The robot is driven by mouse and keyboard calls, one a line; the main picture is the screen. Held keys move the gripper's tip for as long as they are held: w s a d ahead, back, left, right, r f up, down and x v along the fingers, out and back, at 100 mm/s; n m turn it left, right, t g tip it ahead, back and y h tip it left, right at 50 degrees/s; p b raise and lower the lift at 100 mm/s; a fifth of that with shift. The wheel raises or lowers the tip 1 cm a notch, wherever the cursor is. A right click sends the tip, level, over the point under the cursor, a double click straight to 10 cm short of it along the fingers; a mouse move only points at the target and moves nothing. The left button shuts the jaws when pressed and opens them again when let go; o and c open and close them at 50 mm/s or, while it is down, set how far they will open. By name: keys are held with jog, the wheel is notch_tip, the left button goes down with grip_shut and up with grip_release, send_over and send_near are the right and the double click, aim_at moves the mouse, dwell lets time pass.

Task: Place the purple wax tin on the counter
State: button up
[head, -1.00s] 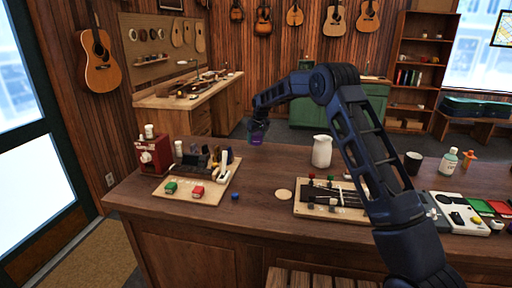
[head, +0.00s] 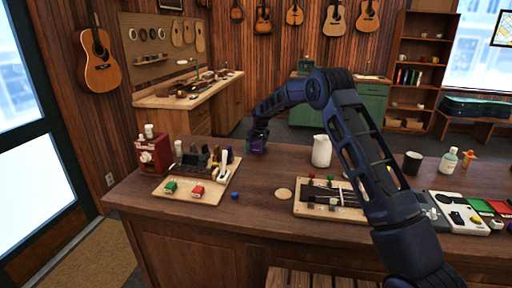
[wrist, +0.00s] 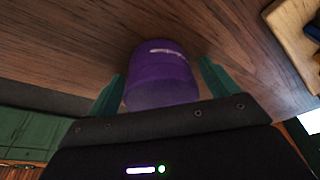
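The purple wax tin (head: 256,147) is at the far edge of the long wooden counter (head: 262,172), left of the white jug. In the wrist view the tin (wrist: 160,75) sits between the two green fingers of my gripper (wrist: 163,85), with the counter's wood right behind it. A narrow gap shows between the tin and each finger, so my gripper looks open around it. In the head view my gripper (head: 257,137) is over the tin and partly hides it. The tin appears to rest on the counter; its base contact is not clear.
A white jug (head: 321,151) stands right of the tin. A tool board (head: 197,180) and a red grinder-like box (head: 153,155) are to the left. A board with a ukulele neck (head: 328,201) lies in front. Bare counter lies between them.

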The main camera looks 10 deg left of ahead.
aim_at(260, 146)
jog(key=v, duration=1.2)
jog(key=shift+r, duration=0.1)
jog(key=s+d+r+m, duration=0.1)
jog(key=s+d+r, duration=0.5)
jog(key=d, duration=0.4)
jog(key=s+d+r+m+t, duration=0.15)
jog(key=s+d+r, duration=0.4)
jog(key=d, duration=0.55)
jog(key=s+d+r+m, duration=0.2)
jog(key=s+d+r, duration=0.4)
jog(key=d, duration=0.4)
jog(key=s+d+r+m+h, duration=0.1)
jog(key=s+d+m+h, duration=0.1)
jog(key=s+d, duration=1.3)
jog(key=s+d+f+m, duration=0.1)
jog(key=s+d+f, duration=0.1)
jog(key=s, duration=0.6)
jog(key=s+d+f+m, duration=0.1)
jog(key=s+f, duration=0.3)
jog(key=s, duration=0.5)
jog(key=shift+s+d+f+t, duration=0.2)
jog(key=shift+d+t, duration=0.25)
jog(key=shift+d, duration=0.4)
